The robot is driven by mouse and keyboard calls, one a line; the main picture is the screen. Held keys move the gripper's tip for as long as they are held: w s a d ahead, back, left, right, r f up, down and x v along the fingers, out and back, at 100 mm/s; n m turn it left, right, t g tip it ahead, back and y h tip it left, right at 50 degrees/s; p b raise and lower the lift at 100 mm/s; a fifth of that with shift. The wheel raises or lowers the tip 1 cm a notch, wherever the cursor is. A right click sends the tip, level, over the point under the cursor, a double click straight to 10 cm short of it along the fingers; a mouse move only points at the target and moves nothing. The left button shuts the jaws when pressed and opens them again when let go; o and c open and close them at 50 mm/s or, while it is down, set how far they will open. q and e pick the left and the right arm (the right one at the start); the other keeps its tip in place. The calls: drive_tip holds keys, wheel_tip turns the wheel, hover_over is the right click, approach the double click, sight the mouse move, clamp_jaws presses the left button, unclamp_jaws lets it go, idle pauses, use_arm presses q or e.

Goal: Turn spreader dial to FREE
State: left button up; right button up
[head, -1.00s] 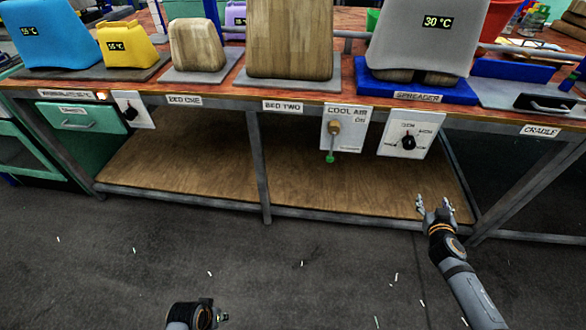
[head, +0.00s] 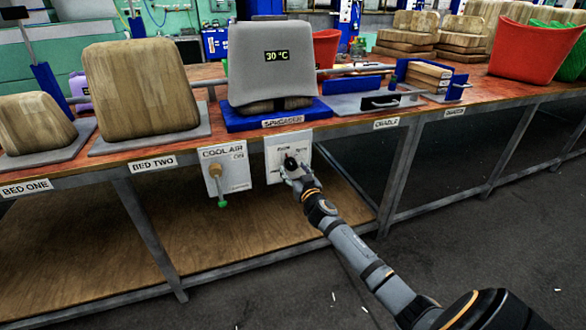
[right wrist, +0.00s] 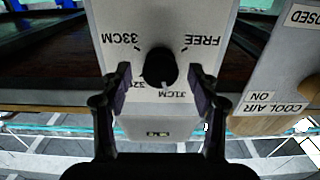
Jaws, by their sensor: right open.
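The spreader dial is a black knob (head: 290,162) on a white plate (head: 272,163) below the table edge, under the SPREADER label (head: 283,121). My right gripper (head: 292,171) is at the dial, open. In the right wrist view, upside down, the knob (right wrist: 158,67) sits between the two spread fingertips (right wrist: 162,80), with a gap visible on each side. The plate (right wrist: 122,15) shows 33CM, FREE (right wrist: 202,40), 31CM and a partly hidden 32 mark. A small pale mark on the knob seems to face the 31CM side. My left gripper is out of view.
The COOL AIR plate with its lever (head: 216,172) is just left of the dial plate. The grey 30 °C spreader block (head: 271,70) stands on a blue base above. Table legs (head: 400,165) stand to the right, and a wooden lower shelf (head: 90,250) lies beneath.

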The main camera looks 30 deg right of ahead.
drive_tip(key=shift+w, duration=0.5)
drive_tip(key=c, duration=1.2)
drive_tip(key=shift+o, duration=0.2)
drive_tip(key=shift+d, duration=0.1)
